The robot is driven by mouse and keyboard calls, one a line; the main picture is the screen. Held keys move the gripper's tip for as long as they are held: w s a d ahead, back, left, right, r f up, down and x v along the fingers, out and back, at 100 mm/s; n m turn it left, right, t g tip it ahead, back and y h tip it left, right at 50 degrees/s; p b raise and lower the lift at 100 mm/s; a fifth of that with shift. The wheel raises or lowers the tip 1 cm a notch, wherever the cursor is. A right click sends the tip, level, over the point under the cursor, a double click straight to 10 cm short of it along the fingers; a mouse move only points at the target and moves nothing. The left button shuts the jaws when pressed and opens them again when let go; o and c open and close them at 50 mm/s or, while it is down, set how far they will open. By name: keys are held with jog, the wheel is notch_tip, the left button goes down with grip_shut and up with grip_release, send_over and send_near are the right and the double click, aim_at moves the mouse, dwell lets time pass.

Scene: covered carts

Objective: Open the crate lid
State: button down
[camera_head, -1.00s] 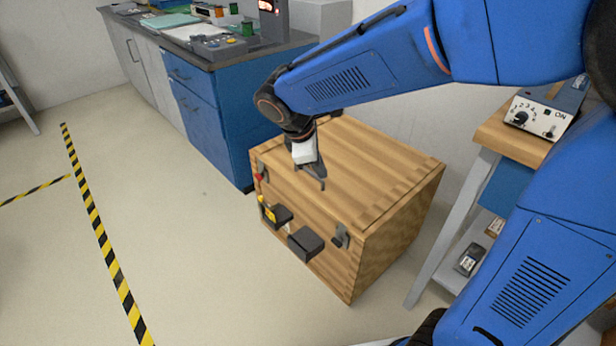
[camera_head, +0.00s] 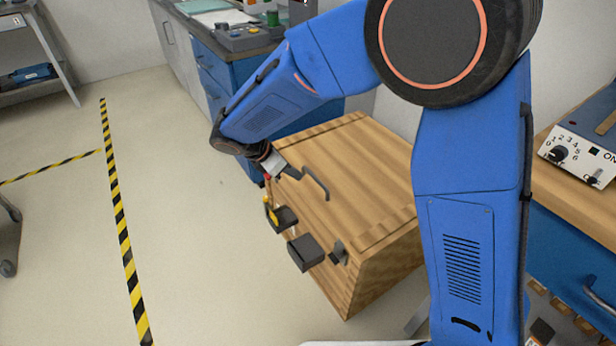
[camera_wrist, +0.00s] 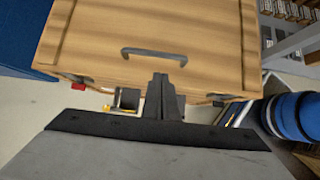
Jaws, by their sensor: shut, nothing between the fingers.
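The wooden crate (camera_head: 375,270) stands on the floor with its lid (camera_head: 350,160) down. A dark bar handle (camera_head: 318,184) is on the lid near its front edge; it also shows in the wrist view (camera_wrist: 155,53). A metal latch (camera_head: 339,252) is at the right of the crate's front; whether it is fastened is unclear. A small red part (camera_wrist: 78,86) shows at the left latch, partly hidden in the head view. My gripper (camera_wrist: 162,82) is shut and empty. Its fingertips appear at the lid's front edge, just short of the handle's right end in the wrist view, apart from it.
Two dark holders, one with a yellow item (camera_head: 271,211) and one plain (camera_head: 305,252), stick out from the crate's front. A blue cabinet (camera_head: 215,80) stands behind, and a wooden bench (camera_head: 578,165) at right.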

send_near(318, 189)
jog(key=x, duration=0.4)
jog(key=shift+w+d+f, duration=0.15)
jog(key=shift+f, duration=0.1)
